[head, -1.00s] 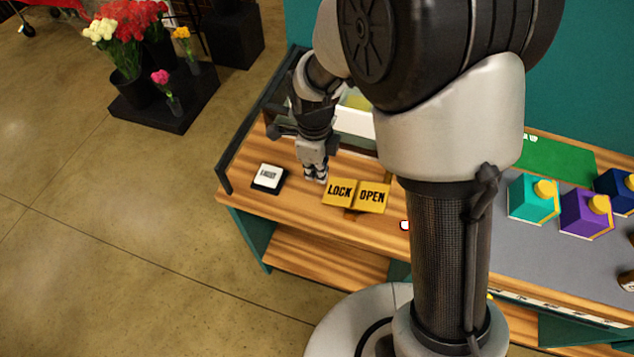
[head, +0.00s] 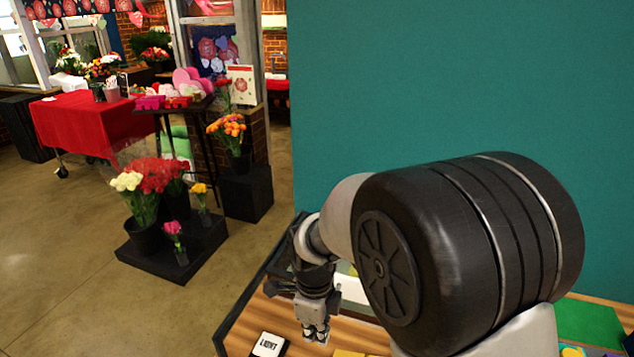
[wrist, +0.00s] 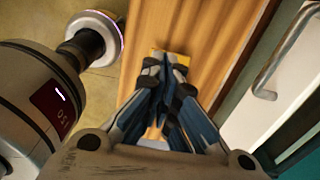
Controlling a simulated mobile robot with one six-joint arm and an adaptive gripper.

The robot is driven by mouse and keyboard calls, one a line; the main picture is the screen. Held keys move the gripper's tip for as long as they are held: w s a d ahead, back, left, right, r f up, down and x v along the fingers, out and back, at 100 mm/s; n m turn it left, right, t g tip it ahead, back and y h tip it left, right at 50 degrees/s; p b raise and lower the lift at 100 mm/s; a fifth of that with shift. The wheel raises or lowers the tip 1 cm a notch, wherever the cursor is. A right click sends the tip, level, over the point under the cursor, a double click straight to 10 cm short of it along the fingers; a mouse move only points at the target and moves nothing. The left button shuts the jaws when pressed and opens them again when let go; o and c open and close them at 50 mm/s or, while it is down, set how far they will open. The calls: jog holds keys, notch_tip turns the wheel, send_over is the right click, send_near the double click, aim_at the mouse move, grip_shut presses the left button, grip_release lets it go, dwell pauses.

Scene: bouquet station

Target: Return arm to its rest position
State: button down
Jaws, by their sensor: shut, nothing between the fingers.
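My gripper (head: 316,333) hangs over the wooden bench (head: 232,335) at the bottom of the head view, its fingers pointing down. It also shows in the wrist view (wrist: 168,75), with the fingers together and nothing held. The arm is bent, and its large dark joint covers much of the bench in the head view. A black switch box with a white button (head: 268,346) sits on the bench to the left of the gripper. A yellow plate (head: 349,353) shows only at the bottom edge.
A teal wall (head: 440,80) stands behind the bench. A black stand (head: 172,262) with flower buckets is on the floor at left. A green mat (head: 590,326) lies at lower right. A metal handle (wrist: 285,50) on a white panel is right of the gripper in the wrist view.

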jog(key=s+d+r+n+t+b, duration=0.3)
jog(key=s+d+r+n+b, duration=0.2)
jog(key=s+d+r+n, duration=0.75)
jog(key=s+d+f+n+t+b, duration=0.1)
jog(key=s+f+n+b, duration=0.1)
jog(key=s+n, duration=0.4)
jog(key=shift+s+d+f+n+t, duration=0.3)
jog(key=shift+s+d+n, duration=0.1)
jog(key=shift+n, duration=1.15)
